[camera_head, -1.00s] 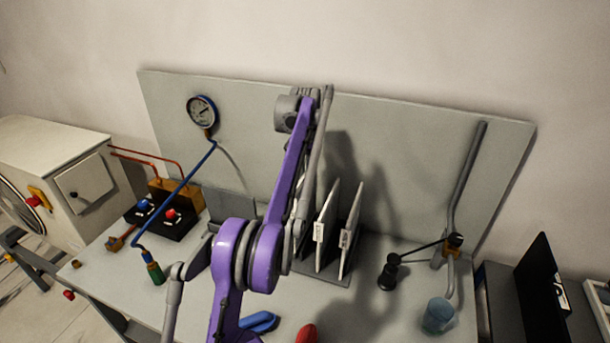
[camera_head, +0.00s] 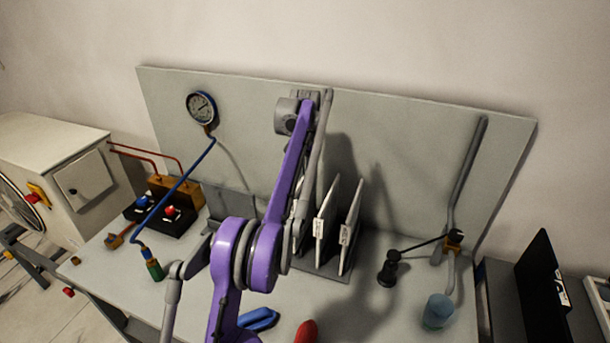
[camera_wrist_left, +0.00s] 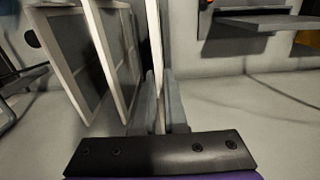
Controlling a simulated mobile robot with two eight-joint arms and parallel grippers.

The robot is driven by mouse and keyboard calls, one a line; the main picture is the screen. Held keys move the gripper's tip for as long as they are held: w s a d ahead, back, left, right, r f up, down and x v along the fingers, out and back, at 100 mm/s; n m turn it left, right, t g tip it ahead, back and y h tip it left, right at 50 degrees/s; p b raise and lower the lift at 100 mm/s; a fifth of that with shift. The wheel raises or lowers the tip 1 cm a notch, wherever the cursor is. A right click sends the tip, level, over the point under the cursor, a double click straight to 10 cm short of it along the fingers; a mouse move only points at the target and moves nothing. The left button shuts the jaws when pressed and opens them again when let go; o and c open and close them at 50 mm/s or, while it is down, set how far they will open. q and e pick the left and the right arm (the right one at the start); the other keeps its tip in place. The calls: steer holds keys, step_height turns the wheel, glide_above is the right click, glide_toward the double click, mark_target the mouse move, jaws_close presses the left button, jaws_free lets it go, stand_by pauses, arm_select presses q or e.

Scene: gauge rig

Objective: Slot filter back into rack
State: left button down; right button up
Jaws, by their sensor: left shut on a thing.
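My left gripper (camera_wrist_left: 166,108) is shut on a thin, white-edged filter (camera_wrist_left: 155,45), seen almost edge-on in the left wrist view. Two framed filters stand beside it there: a nearer one (camera_wrist_left: 112,60) and a farther one (camera_wrist_left: 75,55). In the head view these two filters (camera_head: 326,222) (camera_head: 350,228) stand upright, slightly tilted, in a grey rack (camera_head: 335,272) on the bench. My purple left arm hides the gripper and most of the held filter in this view. I cannot tell whether the held filter's lower edge is inside a slot. My right gripper is not in view.
A gauge (camera_head: 202,108) with a blue pipe and a black block with blue and red knobs (camera_head: 165,215) are left of the rack. A black lever base (camera_head: 388,270) and a blue cup (camera_head: 438,312) are right. Blue (camera_head: 258,318) and red (camera_head: 306,332) items lie in front.

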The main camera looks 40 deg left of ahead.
mark_target(305, 188)
arm_select(q)
steer(key=shift+f+b, duration=0.75)
steer(key=shift+f, duration=1.6)
steer(key=c, duration=0.9)
jaws_free()
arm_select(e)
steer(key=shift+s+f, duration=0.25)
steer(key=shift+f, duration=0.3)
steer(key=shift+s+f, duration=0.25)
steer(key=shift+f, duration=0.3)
arm_select(q)
steer(key=shift+r, duration=0.1)
step_height(305, 188, up, 11)
steer(key=p, duration=0.3)
steer(key=shift+w, duration=0.1)
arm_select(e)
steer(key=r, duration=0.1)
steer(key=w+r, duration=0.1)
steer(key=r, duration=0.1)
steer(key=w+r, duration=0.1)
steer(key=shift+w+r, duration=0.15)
arm_select(q)
steer(key=shift+f, duration=0.2)
